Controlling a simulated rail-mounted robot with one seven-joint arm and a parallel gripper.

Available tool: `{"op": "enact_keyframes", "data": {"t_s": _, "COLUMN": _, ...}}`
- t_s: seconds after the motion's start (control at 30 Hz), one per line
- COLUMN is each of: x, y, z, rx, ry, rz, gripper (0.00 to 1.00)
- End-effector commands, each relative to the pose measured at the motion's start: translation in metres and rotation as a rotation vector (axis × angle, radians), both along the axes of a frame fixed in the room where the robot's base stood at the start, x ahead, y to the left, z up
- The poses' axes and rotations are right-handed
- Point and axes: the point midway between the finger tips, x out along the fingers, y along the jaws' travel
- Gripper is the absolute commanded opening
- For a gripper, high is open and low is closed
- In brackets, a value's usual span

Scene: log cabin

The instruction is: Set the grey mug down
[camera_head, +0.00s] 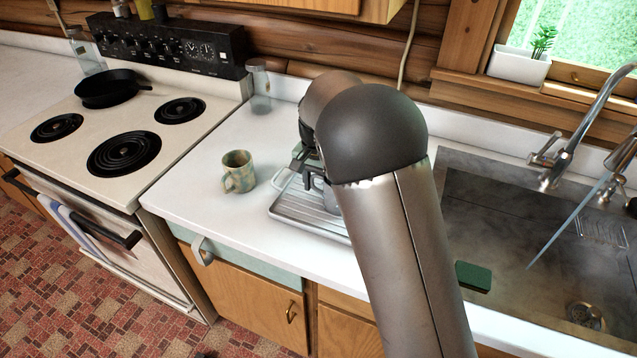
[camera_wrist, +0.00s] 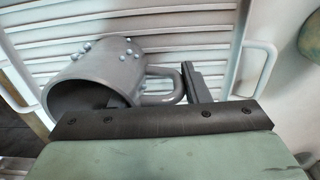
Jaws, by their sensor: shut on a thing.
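The grey mug (camera_wrist: 115,68), with small raised bumps, shows in the wrist view over a ribbed metal tray (camera_wrist: 210,22). Its mouth faces the lower left of that view and its handle points right. My gripper (camera_wrist: 160,90) is shut on the mug at the handle side, with one dark finger beside the handle and part of the other visible within the mouth. In the head view, the mug (camera_head: 317,184) is mostly hidden behind my arm, above the tray (camera_head: 297,213). I cannot tell whether it touches the tray.
A patterned mug (camera_head: 239,171) stands on the white counter left of the tray. A glass jar (camera_head: 259,88) stands at the back beside the stove (camera_head: 100,135). The sink (camera_head: 530,240) and a green sponge (camera_head: 473,276) are to the right. Counter between patterned mug and front edge is clear.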

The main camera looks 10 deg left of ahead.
Motion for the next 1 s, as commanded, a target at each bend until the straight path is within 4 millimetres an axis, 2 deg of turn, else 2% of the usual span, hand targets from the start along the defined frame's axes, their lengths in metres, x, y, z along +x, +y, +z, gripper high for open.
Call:
{"op": "enact_keyframes", "data": {"t_s": 0.07, "x": 0.0, "y": 0.0, "z": -0.003, "rx": 0.0, "ry": 0.0, "rz": 0.0, "gripper": 0.03}}
{"op": "enact_keyframes", "data": {"t_s": 0.1, "x": 0.0, "y": 0.0, "z": -0.003, "rx": 0.0, "ry": 0.0, "rz": 0.0, "gripper": 0.5}}
{"op": "enact_keyframes", "data": {"t_s": 0.17, "x": 0.0, "y": 0.0, "z": -0.002, "rx": 0.0, "ry": 0.0, "rz": 0.0, "gripper": 0.64}}
{"op": "enact_keyframes", "data": {"t_s": 0.43, "x": 0.0, "y": 0.0, "z": -0.001, "rx": 0.0, "ry": 0.0, "rz": 0.0, "gripper": 0.64}}
{"op": "enact_keyframes", "data": {"t_s": 0.57, "x": 0.0, "y": 0.0, "z": 0.007, "rx": 0.002, "ry": -0.002, "rz": 0.0, "gripper": 0.64}}
{"op": "enact_keyframes", "data": {"t_s": 0.67, "x": 0.001, "y": 0.001, "z": 0.023, "rx": 0.003, "ry": -0.004, "rz": 0.001, "gripper": 0.64}}
{"op": "enact_keyframes", "data": {"t_s": 1.0, "x": 0.001, "y": 0.001, "z": 0.094, "rx": 0.002, "ry": -0.004, "rz": 0.0, "gripper": 0.64}}
